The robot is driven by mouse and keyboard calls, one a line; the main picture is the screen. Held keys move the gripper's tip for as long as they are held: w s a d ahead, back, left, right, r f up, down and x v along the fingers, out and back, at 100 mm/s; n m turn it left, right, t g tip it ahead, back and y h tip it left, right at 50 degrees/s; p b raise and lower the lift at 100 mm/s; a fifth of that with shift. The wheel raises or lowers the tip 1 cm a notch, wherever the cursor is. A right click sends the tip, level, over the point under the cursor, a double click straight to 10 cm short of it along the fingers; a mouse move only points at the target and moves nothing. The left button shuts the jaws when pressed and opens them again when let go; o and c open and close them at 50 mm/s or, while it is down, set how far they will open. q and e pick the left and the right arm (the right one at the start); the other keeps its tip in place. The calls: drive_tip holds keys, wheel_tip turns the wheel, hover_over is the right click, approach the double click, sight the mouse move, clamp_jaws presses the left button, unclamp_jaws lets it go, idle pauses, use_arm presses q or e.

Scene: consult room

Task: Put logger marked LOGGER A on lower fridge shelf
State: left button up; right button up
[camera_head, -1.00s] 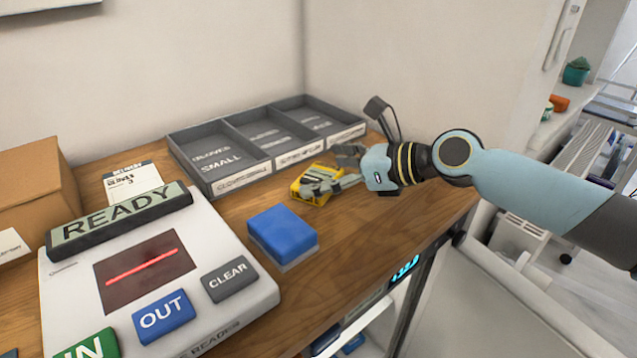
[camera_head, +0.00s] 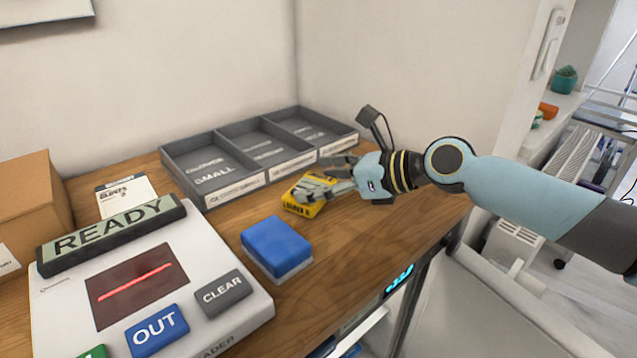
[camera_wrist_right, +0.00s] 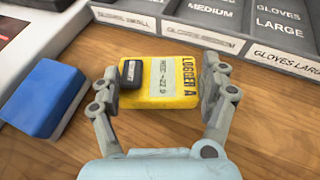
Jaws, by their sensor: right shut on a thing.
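The yellow logger (camera_head: 296,208) lies on the wooden counter in front of the grey tray; in the right wrist view the logger (camera_wrist_right: 160,95) reads LOGGER A and has a small dark display and a pale label. My right gripper (camera_head: 328,184) reaches it from the right, and in the wrist view the right gripper's fingers (camera_wrist_right: 160,92) stand on both sides of it, shut on it. The fridge (camera_head: 400,285) is under the counter with a lit blue display; below the display a white shelf edge (camera_head: 362,330) partly shows. My left gripper is not in view.
A blue-topped block (camera_head: 277,247) sits left of the logger, near the counter's front edge. A white reader (camera_head: 215,255) with READY, OUT and CLEAR fills the left. The grey three-compartment tray (camera_head: 232,187) stands behind. A pale panel, perhaps the fridge door (camera_head: 480,310), stands at lower right.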

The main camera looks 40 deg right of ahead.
wheel_tip(320, 180, up, 4)
drive_tip(key=shift+r+p, duration=0.2)
drive_tip(key=shift+p, duration=0.7)
drive_tip(key=a+r+p+v, duration=0.1)
drive_tip(key=p+v, duration=0.4)
drive_tip(key=v, duration=0.8)
drive_tip(key=shift+s, duration=0.15)
